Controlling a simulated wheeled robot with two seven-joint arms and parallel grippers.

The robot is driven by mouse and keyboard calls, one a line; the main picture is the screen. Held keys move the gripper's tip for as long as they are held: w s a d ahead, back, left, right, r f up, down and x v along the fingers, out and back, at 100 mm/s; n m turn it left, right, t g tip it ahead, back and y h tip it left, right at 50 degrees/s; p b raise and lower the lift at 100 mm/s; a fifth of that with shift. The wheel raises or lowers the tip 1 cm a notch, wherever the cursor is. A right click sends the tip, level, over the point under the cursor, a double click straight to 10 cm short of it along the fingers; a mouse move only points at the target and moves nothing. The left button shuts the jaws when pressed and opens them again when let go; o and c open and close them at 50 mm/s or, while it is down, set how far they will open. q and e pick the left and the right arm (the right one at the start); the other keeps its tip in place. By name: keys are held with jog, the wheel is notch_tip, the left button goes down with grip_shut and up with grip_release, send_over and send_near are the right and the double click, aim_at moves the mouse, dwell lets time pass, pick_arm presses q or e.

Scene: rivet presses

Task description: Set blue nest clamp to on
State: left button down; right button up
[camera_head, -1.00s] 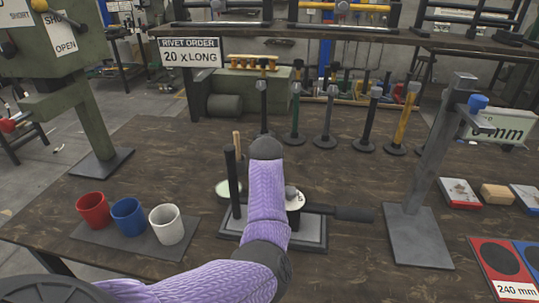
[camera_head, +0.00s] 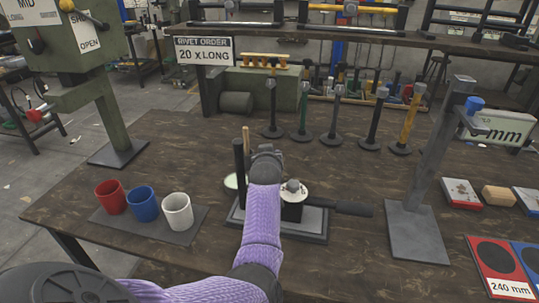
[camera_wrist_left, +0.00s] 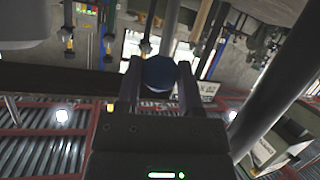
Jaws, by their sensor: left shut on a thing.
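In the left wrist view, a round dark-blue knob (camera_wrist_left: 158,72) sits between the two fingers of my left gripper (camera_wrist_left: 157,80), which is shut on it. In the head view my left gripper (camera_head: 266,152) is over the fixture plate (camera_head: 308,226) in the middle of the table, and my purple arm hides what it grips. The clamp's lever and its setting cannot be made out. A black post (camera_head: 239,172) stands left of my forearm, and a white-topped cylinder (camera_head: 292,192) with a dark handle (camera_head: 354,208) stands right of it. My right gripper is not in view.
Red (camera_head: 111,197), blue (camera_head: 142,204) and white (camera_head: 177,212) cups stand on a mat at left. Several upright tools, one yellow (camera_head: 408,118), stand behind. A grey stand (camera_head: 425,175) with a blue cap (camera_head: 474,102) is at right. Table space between tools and fixture is clear.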

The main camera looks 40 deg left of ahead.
pick_arm(q)
jog(key=shift+s+f, duration=0.1)
jog(key=shift+f, duration=0.2)
jog(key=c, duration=0.5)
grip_release()
jog(key=shift+s+d, duration=0.1)
jog(key=shift+o, duration=1.1)
jog(key=shift+s+r, duration=0.15)
jog(key=shift+r, duration=0.05)
jog(key=shift+o, duration=0.2)
jog(key=p+v, duration=0.4)
jog(key=v, duration=0.5)
jog(key=shift+s+d+r+p, duration=0.2)
jog(key=shift+d+p, duration=0.1)
jog(key=shift+p, duration=0.05)
